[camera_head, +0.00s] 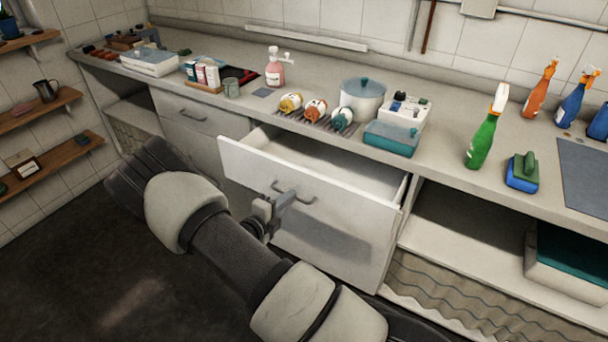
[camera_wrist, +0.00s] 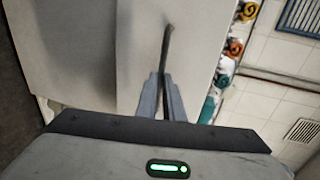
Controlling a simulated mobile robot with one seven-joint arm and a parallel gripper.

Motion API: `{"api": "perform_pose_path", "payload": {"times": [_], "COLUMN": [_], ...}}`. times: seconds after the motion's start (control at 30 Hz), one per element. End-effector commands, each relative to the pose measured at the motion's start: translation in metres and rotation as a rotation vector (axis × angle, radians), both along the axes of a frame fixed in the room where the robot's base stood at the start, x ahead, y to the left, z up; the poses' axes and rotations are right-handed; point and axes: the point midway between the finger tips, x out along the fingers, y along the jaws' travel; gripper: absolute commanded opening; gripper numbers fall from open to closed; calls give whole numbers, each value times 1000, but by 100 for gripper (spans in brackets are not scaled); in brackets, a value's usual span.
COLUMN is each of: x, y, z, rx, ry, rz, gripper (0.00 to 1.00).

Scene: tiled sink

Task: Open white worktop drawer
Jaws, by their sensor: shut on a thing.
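The white worktop drawer (camera_head: 330,227) is pulled out from under the counter in the head view, and its pale inside shows from above. A dark bar handle (camera_head: 310,200) runs across its front. The drawer front (camera_wrist: 100,50) fills the left and middle of that view.
A second drawer (camera_head: 190,112), to the left, is closed. Open shelving (camera_head: 470,235) lies to the right. On the worktop (camera_head: 240,100) stand a pot (camera_head: 362,97), a pink soap bottle (camera_head: 274,70), a green spray bottle (camera_head: 485,130) and several other items. Dark floor is clear at lower left.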

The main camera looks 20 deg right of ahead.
Motion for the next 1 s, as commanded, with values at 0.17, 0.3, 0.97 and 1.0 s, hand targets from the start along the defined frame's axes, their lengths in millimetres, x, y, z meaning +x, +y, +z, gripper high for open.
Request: {"api": "perform_pose_path", "payload": {"times": [0.17,0.3,0.97,1.0], "x": [-37,-60,-96,-96], "y": [50,79,124,124], "z": [2,2,0,0], "rx": [-1,-1,-1,-1], "ry": [3,1,-2,-2], "rz": [7,5,0,0], "gripper": [0,0,0,0]}}
